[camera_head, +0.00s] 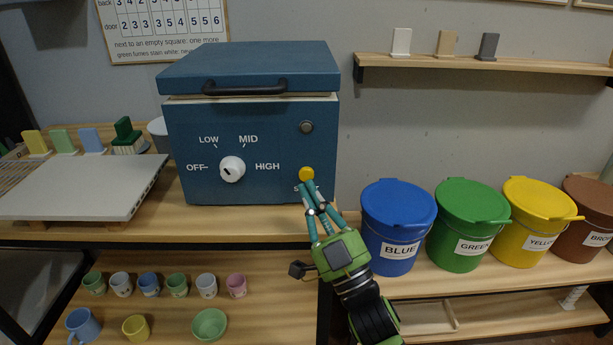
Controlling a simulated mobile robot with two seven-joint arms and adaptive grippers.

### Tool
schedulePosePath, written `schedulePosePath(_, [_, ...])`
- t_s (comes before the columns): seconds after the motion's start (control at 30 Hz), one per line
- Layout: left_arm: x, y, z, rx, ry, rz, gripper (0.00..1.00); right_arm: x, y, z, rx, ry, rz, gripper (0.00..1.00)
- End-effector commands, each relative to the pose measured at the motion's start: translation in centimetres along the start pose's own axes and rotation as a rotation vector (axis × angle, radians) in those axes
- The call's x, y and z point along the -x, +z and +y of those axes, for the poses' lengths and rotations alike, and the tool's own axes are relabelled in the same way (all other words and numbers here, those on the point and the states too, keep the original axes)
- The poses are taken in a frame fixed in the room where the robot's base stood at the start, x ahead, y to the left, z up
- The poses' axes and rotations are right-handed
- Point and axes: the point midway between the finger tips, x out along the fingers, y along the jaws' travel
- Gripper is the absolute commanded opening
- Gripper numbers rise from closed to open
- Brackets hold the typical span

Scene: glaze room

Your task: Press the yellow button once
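The yellow button (306,173) is a small round button on the lower right of the blue kiln's front (265,190). My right gripper (308,187) comes up from below, with its teal fingers drawn together at the tips. The fingertips are at the lower edge of the button in the picture; I cannot tell whether they touch it. They partly cover a white label below the button. Nothing shows between the fingers. My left gripper is not in view.
The kiln has a white dial (232,169), a dark round lamp (306,127) and a lid with a black handle (245,88). A blue bucket (392,250) stands close right of my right gripper. A grey slab (85,185) is at left; cups sit below.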

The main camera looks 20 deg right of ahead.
Motion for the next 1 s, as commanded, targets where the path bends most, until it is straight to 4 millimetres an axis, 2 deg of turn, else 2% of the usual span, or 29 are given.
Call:
schedulePosePath(0.23, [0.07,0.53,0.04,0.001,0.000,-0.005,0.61,-0.83,0.56,0.63,-0.001,0.001,0.000,0.00])
schedulePosePath(1.0, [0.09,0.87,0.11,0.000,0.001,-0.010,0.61,-0.83,0.57,0.63,0.000,0.000,0.000,0.00])
